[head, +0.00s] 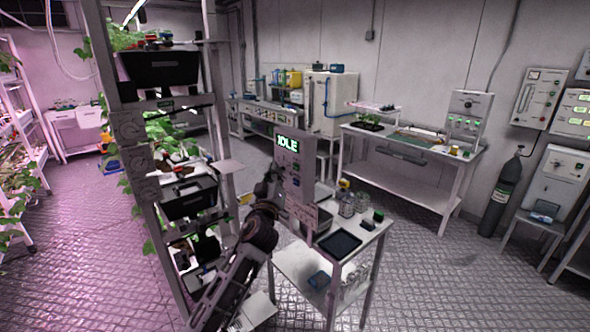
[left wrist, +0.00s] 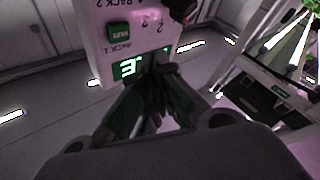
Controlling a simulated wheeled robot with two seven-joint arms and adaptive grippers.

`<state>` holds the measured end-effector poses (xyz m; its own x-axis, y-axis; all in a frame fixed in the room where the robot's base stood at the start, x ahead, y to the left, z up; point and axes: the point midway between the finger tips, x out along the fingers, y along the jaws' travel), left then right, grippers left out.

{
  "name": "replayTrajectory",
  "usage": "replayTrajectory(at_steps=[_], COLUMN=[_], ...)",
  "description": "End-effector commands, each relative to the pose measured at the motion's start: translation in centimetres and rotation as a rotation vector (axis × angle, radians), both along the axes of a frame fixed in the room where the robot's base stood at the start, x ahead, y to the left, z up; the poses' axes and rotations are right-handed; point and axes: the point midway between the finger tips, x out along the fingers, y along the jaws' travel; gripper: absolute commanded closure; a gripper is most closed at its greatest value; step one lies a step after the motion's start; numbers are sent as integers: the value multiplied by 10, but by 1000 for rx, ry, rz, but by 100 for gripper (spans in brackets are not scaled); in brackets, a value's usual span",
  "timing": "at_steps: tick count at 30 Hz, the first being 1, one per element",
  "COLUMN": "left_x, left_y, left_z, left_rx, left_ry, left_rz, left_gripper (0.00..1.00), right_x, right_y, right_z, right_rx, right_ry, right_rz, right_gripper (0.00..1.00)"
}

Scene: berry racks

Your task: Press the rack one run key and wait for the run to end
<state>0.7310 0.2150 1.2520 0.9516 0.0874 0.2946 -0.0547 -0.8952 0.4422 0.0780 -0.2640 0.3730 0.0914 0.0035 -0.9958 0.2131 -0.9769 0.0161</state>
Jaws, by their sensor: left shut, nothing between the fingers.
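The control panel (head: 296,172) stands upright on a small white cart, and its green display (head: 287,143) reads IDLE. In the left wrist view the panel (left wrist: 97,40) appears upside down. A green key marked RUN (left wrist: 118,32) sits beside the RACK 1 label (left wrist: 124,49). The lit display also shows there (left wrist: 131,68), partly hidden by my fingers. My left gripper (left wrist: 158,75) is shut and empty, its fingertips close to the display edge and apart from the run key in the picture. In the head view the left gripper (head: 271,186) is dark, beside the panel's left edge. My right gripper is not in view.
The plant rack (head: 218,110) stands left of the panel with black bins. The cart top (head: 366,227) holds a dark tray (head: 339,243) and jars (head: 349,204). A white bench (head: 410,185) stands behind. The textured floor to the right is mostly free.

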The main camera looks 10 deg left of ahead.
Motion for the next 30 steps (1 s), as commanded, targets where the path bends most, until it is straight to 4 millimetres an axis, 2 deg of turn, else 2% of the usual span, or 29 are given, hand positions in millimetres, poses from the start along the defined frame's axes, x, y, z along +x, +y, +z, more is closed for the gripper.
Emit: replayTrajectory(at_steps=[13,30], left_x=[25,28], left_y=[-20,-23], left_z=[-1,0], left_rx=[-1,1], left_ry=[0,0], left_rz=[0,-1], left_gripper=[100,100], right_x=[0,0], right_y=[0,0], right_z=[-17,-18], right_rx=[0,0], right_ry=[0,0], right_rz=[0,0], right_gripper=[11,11])
